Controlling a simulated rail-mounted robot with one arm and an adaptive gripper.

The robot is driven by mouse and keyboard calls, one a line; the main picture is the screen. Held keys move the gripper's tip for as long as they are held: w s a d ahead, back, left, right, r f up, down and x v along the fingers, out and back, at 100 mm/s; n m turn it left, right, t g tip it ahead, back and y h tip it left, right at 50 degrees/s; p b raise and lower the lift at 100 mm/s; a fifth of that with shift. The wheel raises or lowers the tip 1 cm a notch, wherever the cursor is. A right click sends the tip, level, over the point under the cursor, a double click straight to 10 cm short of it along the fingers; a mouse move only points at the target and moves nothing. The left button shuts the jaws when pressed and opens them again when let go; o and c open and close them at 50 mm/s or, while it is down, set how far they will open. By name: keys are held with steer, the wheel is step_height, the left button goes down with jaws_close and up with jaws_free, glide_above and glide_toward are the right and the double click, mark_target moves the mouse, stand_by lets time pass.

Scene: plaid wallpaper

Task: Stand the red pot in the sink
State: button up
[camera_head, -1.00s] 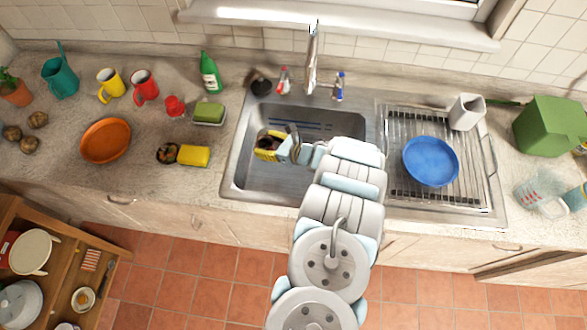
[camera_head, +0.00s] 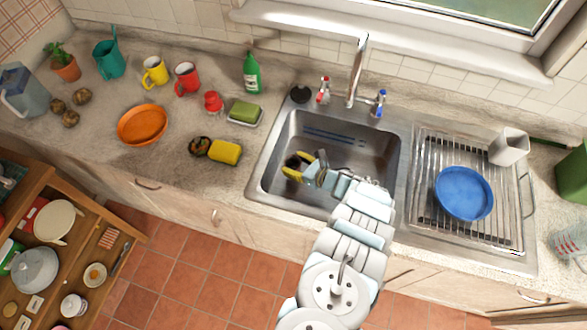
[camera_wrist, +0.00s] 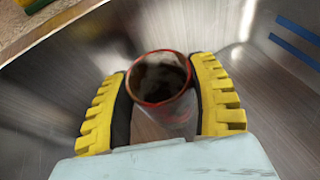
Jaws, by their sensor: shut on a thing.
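The red pot (camera_wrist: 160,92) is between my gripper's two yellow-and-black fingers in the wrist view. Its rim is red, its inside is dark, and its open top faces the camera. My gripper (camera_head: 298,165) is shut on it, inside the left part of the steel sink (camera_head: 350,155). In the head view the gripper hides most of the pot. I cannot tell whether the pot's base touches the sink floor.
The tap (camera_head: 356,72) stands behind the sink. A drying rack (camera_head: 425,185) with a blue plate (camera_head: 464,192) is to the right. The sink's right part is clear.

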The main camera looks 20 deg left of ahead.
steer(key=shift+s+f+b, duration=0.1)
steer(key=shift+f+b, duration=0.65)
steer(key=shift+f, duration=0.85)
steer(key=shift+f, duration=0.1)
steer(key=o, duration=1.2)
steer(key=shift+d+r, duration=0.2)
steer(key=shift+r, duration=0.1)
steer(key=p+v, duration=0.3)
steer(key=v, duration=0.8)
steer(key=shift+s+d+p, duration=0.15)
steer(key=shift+d+p, duration=0.1)
steer(key=shift+p, duration=0.05)
steer(key=shift+r, duration=0.1)
